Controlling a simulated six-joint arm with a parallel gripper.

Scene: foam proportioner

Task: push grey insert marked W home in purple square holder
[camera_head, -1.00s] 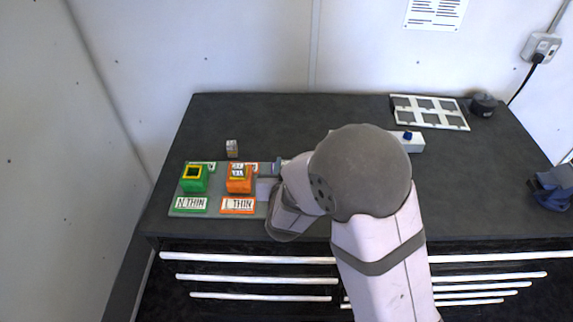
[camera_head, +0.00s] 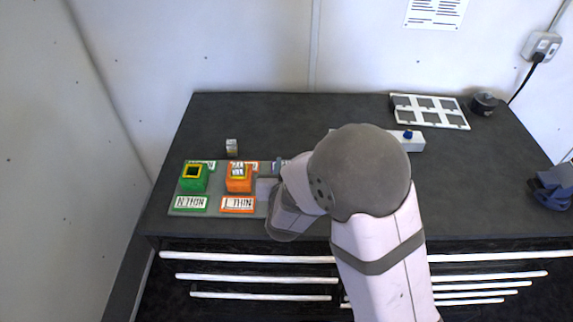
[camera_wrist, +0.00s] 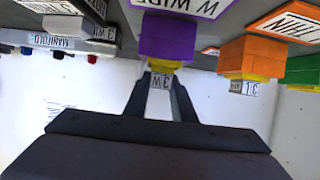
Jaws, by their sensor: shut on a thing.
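The purple square holder (camera_wrist: 166,38) with its yellow rim (camera_wrist: 164,64) is in the upper middle of the wrist view, beside a W WIDE label. The grey insert (camera_wrist: 160,81), marked 3 W, is in line with the rim opening, with part of its body still showing outside it. I cannot tell how deep it sits. My gripper (camera_wrist: 161,88) is shut on this insert, a finger at each side. In the head view my arm hides the purple holder, the insert and my fingertips.
An orange holder (camera_head: 239,184) with a grey insert and a green holder (camera_head: 194,182) stand on the grey board at left. A small grey block (camera_head: 232,147) stands behind them. A white tray (camera_head: 430,111) lies at back right.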

